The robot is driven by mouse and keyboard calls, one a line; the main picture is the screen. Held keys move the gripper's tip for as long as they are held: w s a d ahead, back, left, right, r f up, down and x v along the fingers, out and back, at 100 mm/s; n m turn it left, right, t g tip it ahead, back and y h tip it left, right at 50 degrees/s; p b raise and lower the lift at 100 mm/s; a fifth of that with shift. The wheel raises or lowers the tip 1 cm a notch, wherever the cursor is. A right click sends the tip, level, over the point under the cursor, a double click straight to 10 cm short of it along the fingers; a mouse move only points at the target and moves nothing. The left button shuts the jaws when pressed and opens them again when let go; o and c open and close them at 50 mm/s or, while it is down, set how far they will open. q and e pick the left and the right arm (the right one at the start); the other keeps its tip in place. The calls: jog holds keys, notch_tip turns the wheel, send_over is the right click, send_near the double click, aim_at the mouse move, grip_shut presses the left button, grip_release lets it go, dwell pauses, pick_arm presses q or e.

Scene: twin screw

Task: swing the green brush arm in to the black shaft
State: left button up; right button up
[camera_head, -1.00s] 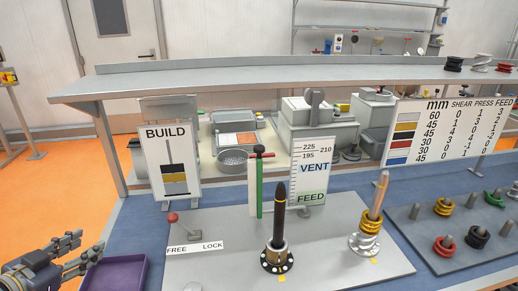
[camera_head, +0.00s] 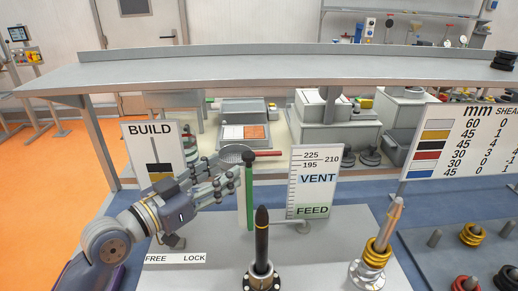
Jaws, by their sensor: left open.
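The black shaft (camera_head: 262,240) stands upright in a flanged base on the grey plate, in front and slightly right of the green arm. The two are apart. My left gripper (camera_head: 232,176) is open just left of the green arm's upper part, its fingers pointing at it. Whether they touch it cannot be told. My right gripper is not in view.
A second shaft with yellow rings (camera_head: 379,250) stands right of the black one. The VENT/FEED board (camera_head: 316,180) stands behind right, the BUILD board (camera_head: 150,150) behind my left arm. A grey shelf (camera_head: 300,67) spans above. The FREE/LOCK label (camera_head: 176,258) lies below my left arm.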

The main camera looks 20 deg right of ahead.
aim_at(244, 158)
pick_arm(q)
jog(key=p+x, duration=0.2)
jog(key=x, duration=0.4)
jog(key=shift+w+d+r, duration=0.15)
jog(key=shift+w+d, duration=0.05)
jog(key=shift+d, duration=0.2)
jog(key=shift+x, duration=0.8)
jog(key=shift+w+d+p, duration=0.15)
jog(key=shift+d+p, duration=0.1)
jog(key=shift+p, duration=0.05)
jog(key=c, duration=0.8)
grip_shut()
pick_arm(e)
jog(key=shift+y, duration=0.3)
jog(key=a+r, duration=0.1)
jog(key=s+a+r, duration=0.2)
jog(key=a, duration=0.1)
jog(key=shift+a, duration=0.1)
